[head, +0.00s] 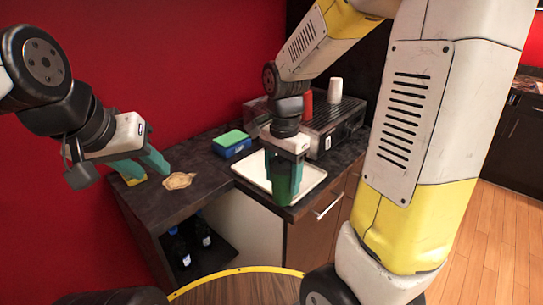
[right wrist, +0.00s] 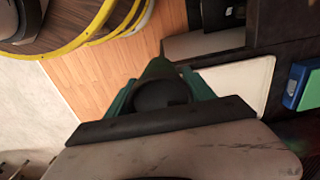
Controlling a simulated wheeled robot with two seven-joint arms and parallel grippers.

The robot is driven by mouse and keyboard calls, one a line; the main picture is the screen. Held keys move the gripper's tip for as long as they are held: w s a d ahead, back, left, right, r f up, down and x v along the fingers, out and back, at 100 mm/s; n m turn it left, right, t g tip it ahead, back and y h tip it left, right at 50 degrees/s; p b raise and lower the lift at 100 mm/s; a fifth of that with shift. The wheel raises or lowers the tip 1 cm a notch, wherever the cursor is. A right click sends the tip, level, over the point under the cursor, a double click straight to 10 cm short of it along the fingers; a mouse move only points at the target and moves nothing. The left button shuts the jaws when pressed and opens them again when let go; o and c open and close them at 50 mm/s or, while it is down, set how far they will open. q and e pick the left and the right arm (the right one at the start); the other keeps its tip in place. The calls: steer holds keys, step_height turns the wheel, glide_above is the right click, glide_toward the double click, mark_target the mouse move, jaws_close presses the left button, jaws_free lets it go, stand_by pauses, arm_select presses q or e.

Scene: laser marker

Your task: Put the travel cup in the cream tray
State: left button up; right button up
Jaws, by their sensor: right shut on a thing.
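The travel cup (head: 283,188), dark green, is held upright between the teal fingers of my right gripper (head: 285,185). The gripper is shut on it, at the front part of the cream tray (head: 310,183). I cannot tell whether the cup's base touches the tray. In the right wrist view the cup (right wrist: 160,70) shows between the fingers, its lid dark, with the cream tray (right wrist: 245,80) beside it. My left gripper (head: 150,170) has its teal fingers apart and is empty, above the left end of the counter.
A tan flat item (head: 179,181) lies at left. Bottles (head: 180,247) stand below.

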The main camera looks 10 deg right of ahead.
steer(key=shift+w+d+f, duration=0.75)
steer(key=shift+w+f, duration=0.1)
steer(key=shift+w, duration=1.9)
steer(key=shift+w+d+f, duration=0.75)
steer(key=shift+w+f, duration=0.05)
steer(key=shift+w, duration=1.95)
steer(key=shift+w+d+f, duration=0.75)
steer(key=shift+w+f, duration=0.1)
steer(key=shift+w, duration=1.9)
steer(key=shift+f, duration=0.15)
steer(key=o, duration=0.8)
